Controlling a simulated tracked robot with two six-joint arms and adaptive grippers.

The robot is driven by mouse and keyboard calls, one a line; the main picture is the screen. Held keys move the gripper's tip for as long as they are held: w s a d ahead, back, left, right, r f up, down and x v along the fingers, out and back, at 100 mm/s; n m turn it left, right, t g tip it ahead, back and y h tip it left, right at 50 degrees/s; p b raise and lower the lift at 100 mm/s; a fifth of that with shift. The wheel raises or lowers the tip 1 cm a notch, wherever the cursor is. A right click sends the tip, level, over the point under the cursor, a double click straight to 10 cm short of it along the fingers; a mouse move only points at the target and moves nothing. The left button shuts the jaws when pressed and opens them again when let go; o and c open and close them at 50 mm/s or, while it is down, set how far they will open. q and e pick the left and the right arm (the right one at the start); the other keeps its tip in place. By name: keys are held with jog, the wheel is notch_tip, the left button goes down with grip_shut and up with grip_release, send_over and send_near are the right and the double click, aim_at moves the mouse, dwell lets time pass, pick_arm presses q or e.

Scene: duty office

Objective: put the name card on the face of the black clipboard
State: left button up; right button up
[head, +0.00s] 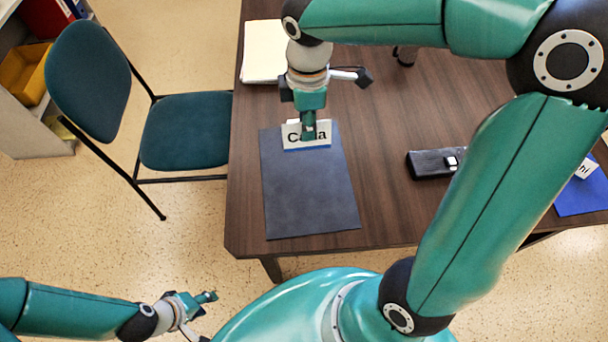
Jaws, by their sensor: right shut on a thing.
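The name card (292,134) is white with black lettering, partly covered by my fingers, and has a thin blue strip along its lower edge. My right gripper (309,135) points down and is shut on the card, which stands fairly upright over the far end of a dark slate-coloured board. This board, apparently the black clipboard (310,195), lies flat near the table's left front corner with most of its face bare. I cannot tell whether the card touches it. My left gripper (208,297) is low at the left, away from the table; its finger opening is unclear.
On the brown table (390,205) lie a black device (432,164) right of the board and cream paper (263,50) at the back left. A blue board (585,195) with another white card (586,168) is at the right, partly behind my arm. A chair (185,130) stands left.

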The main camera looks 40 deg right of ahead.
aim_at(307, 143)
notch_tip(307, 143, down, 14)
jog(key=shift+f+b, duration=0.1)
jog(key=shift+b, duration=0.3)
notch_tip(307, 143, down, 4)
jog(key=shift+f+b, duration=0.15)
jog(key=shift+b, duration=0.15)
jog(key=o, duration=0.8)
notch_tip(307, 143, up, 12)
jog(key=shift+r+p, duration=0.1)
jog(key=shift+p, duration=0.5)
